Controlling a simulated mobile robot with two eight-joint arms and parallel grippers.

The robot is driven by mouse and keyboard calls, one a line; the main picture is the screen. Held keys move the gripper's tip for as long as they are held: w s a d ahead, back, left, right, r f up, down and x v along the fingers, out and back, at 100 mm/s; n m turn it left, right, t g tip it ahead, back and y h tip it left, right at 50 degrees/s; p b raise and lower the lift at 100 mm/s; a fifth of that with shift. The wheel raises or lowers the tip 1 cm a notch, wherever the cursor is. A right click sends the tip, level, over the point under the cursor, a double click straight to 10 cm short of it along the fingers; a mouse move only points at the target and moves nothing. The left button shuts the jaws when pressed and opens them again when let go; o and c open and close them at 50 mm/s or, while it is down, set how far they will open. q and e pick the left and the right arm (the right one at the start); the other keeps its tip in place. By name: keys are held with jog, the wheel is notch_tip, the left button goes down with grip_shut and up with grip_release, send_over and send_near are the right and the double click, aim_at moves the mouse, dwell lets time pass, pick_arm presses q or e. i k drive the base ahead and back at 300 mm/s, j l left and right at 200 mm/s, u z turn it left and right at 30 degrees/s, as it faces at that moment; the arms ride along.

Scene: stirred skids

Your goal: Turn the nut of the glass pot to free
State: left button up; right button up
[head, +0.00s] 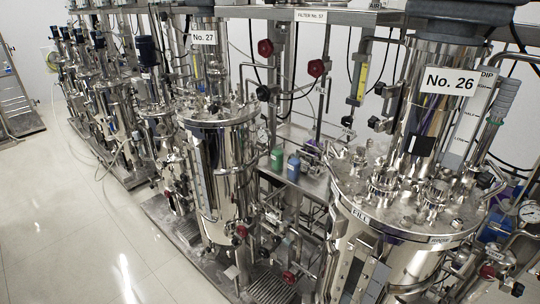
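I cannot make out a glass pot or its nut for certain in the head view. The steel vessel under the sign No. 26 (410,255) stands large at the right, with a flanged lid (395,208) that carries several fittings and clamps. The steel vessel under the sign No. 27 (235,170) stands upright left of the middle. Small fittings on both lids are too small to tell apart. Neither of my grippers is in view.
A green bottle (277,159) and a blue bottle (293,168) stand on a steel bench between the vessels. More steel vessels line the back left. Pipes and red-handled valves (288,277) crowd the low middle. The pale floor (70,215) at the left is clear.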

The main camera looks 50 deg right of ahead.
aim_at(223, 74)
jog(key=i+z, duration=0.25)
jog(key=z, duration=0.2)
jog(key=i+z, duration=0.25)
jog(key=z, duration=1.3)
